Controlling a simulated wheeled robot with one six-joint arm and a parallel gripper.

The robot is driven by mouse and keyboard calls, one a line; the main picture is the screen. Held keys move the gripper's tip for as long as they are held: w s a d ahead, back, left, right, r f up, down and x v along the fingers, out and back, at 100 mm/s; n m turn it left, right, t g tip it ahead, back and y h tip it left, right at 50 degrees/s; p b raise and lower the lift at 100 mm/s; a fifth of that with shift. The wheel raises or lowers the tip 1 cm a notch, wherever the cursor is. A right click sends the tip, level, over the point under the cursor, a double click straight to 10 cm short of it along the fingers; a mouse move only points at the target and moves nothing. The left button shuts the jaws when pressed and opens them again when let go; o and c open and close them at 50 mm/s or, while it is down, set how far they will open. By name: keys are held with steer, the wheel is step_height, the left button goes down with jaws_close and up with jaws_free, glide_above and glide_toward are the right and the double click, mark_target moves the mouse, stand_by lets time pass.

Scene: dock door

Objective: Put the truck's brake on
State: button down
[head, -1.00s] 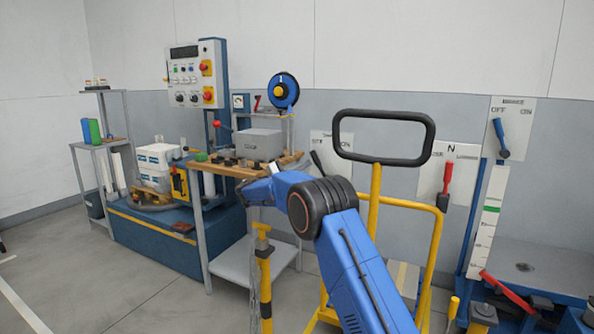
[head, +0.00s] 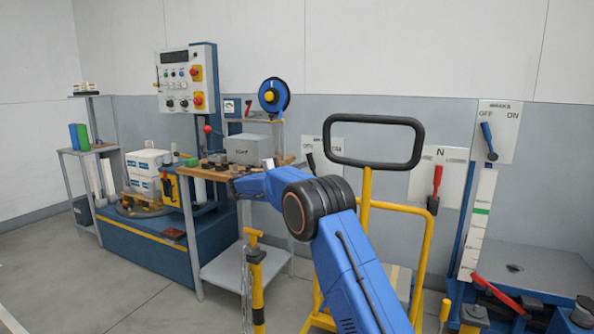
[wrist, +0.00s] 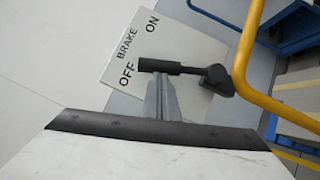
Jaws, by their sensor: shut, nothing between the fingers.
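The brake plate (wrist: 118,62) fills the middle of the wrist view, turned on its side, marked BRAKE, OFF and ON. Its black lever (wrist: 200,76) has its grip end close to the word OFF. My gripper (wrist: 160,78) is shut, with its grey fingers at the lever's grip; I cannot tell whether they touch it. In the head view the plate (head: 339,150) is on the wall behind the yellow truck frame (head: 366,190), and its black lever (head: 309,161) leans left.
The truck's black handle loop (head: 376,119) and yellow rail (wrist: 250,60) stand close beside the plate. To the right are a plate with a red lever (head: 436,182) and another OFF/ON plate with a blue lever (head: 488,138). A workbench (head: 215,172) stands left.

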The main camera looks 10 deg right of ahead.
mark_target(311, 161)
steer(key=d+r+m, duration=0.1)
steer(key=s+d+m+y, duration=0.1)
steer(key=shift+s+r+m+g, duration=0.15)
steer(key=shift+r+m+g, duration=0.15)
steer(key=shift+r+g, duration=0.1)
steer(key=shift+s+d+r+m+y, duration=0.15)
steer(key=shift+s+d+m+y, duration=0.2)
steer(key=shift+d+m+y, duration=0.15)
steer(key=shift+s+d+r+m+y, duration=0.15)
steer(key=shift+s+d+m+y, duration=0.25)
steer(key=shift+m, duration=0.2)
steer(key=shift+s+d+m+y, duration=0.55)
steer(key=shift+d+m+y, duration=0.05)
steer(key=shift+d+m, duration=0.15)
steer(key=shift+s+d+m+y, duration=0.5)
steer(key=shift+d+m+y, duration=0.15)
steer(key=shift+d, duration=0.1)
steer(key=shift+f, duration=0.1)
